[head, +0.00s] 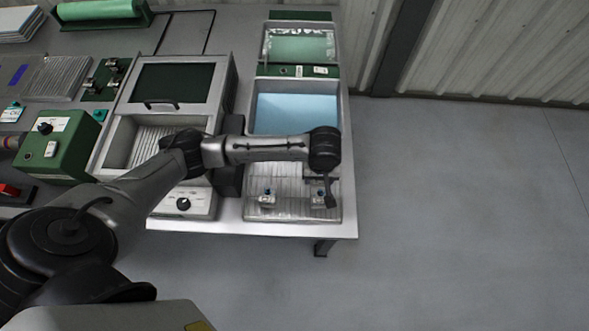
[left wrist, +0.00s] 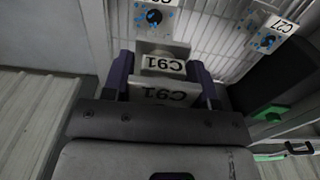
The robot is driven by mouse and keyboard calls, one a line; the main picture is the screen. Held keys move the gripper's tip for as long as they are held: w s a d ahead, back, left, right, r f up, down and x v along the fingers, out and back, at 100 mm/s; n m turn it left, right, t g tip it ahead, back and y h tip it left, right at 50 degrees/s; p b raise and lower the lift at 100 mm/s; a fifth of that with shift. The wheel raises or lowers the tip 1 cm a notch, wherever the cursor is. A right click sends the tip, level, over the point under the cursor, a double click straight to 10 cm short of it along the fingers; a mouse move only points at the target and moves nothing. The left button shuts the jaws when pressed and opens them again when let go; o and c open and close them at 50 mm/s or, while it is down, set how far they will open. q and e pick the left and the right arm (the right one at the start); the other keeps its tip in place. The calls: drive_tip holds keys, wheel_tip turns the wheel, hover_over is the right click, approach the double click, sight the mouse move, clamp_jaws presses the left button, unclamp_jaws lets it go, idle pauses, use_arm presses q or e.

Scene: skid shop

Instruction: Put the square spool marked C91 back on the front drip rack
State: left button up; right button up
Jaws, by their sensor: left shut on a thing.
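In the head view the spool (head: 318,196) shows at the right side of the front drip rack (head: 290,213), a ribbed tray at the table's front edge. My left gripper (head: 329,196) is there too, partly hiding it. I cannot tell whether the spool touches the rack. My right gripper is not in view.
A second spool, marked C27 (left wrist: 281,27), stands on the rack's left side in the head view (head: 267,197). A blue-lined basin (head: 297,113) lies behind the rack. A lidded grey tank (head: 168,95) is to the left. The floor right of the table is clear.

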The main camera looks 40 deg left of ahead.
use_arm(q)
drive_tip(key=b, duration=0.2)
hover_over(294, 173)
wheel_tip(294, 173, down, 6)
drive_tip(key=shift+r, duration=0.1)
drive_tip(key=shift+f+b, duration=0.85)
drive_tip(key=shift+f, duration=1.2)
drive_tip(key=shift+w, duration=0.1)
drive_tip(key=o, duration=1.1)
drive_tip(key=shift+f, duration=0.1)
